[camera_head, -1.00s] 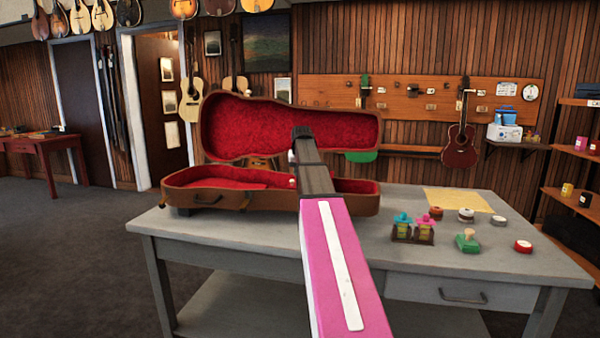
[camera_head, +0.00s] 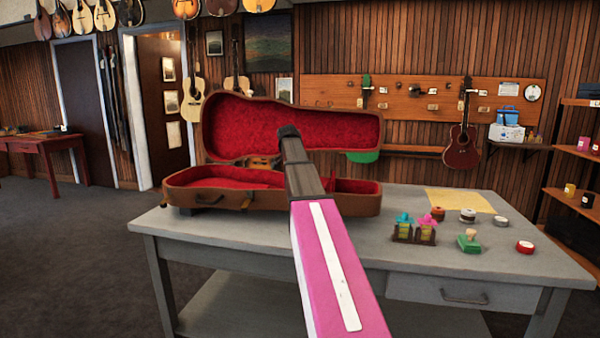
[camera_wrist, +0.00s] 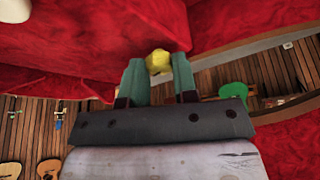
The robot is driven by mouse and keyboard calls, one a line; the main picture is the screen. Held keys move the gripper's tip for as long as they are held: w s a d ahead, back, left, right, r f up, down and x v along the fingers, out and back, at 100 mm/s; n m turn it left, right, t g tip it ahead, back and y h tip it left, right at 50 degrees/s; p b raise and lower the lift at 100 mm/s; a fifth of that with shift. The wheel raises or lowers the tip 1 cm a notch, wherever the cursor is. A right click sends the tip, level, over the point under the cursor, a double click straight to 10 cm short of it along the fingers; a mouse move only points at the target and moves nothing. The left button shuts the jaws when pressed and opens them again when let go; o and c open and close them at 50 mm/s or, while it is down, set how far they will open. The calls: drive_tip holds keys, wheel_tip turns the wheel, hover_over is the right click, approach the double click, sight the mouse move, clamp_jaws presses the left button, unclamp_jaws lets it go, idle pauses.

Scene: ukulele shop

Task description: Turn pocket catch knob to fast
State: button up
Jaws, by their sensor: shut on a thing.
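The open brown instrument case (camera_head: 230,198) with red plush lining lies on the grey workbench, its lid standing up behind. My pink arm reaches over the case, with its dark end, my gripper (camera_head: 289,131), in front of the lid lining. In the wrist view, my gripper (camera_wrist: 160,72) has its two green fingers shut on a small yellow knob (camera_wrist: 158,62) between the tips. Red lining surrounds the knob. In the head view the knob is hidden behind my arm, and its markings cannot be read.
On the bench's right side are a small rack with teal and pink-topped bottles (camera_head: 414,230), a green stamp-like block (camera_head: 469,241), several small round tins and a yellow cloth (camera_head: 457,201). The bench (camera_head: 250,232) is clear in front of the case.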

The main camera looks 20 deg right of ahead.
drive_tip(key=shift+w+m+g, duration=0.1)
drive_tip(key=shift+m+g, duration=0.3)
drive_tip(key=shift+m, duration=0.8)
drive_tip(key=o, duration=0.9)
drive_tip(key=shift+o, duration=0.2)
drive_tip(key=shift+r, duration=0.1)
drive_tip(key=w+v, duration=0.1)
drive_tip(key=v, duration=0.9)
drive_tip(key=shift+s+a+r, duration=0.25)
drive_tip(key=shift+s, duration=0.15)
drive_tip(key=shift+s, duration=0.1)
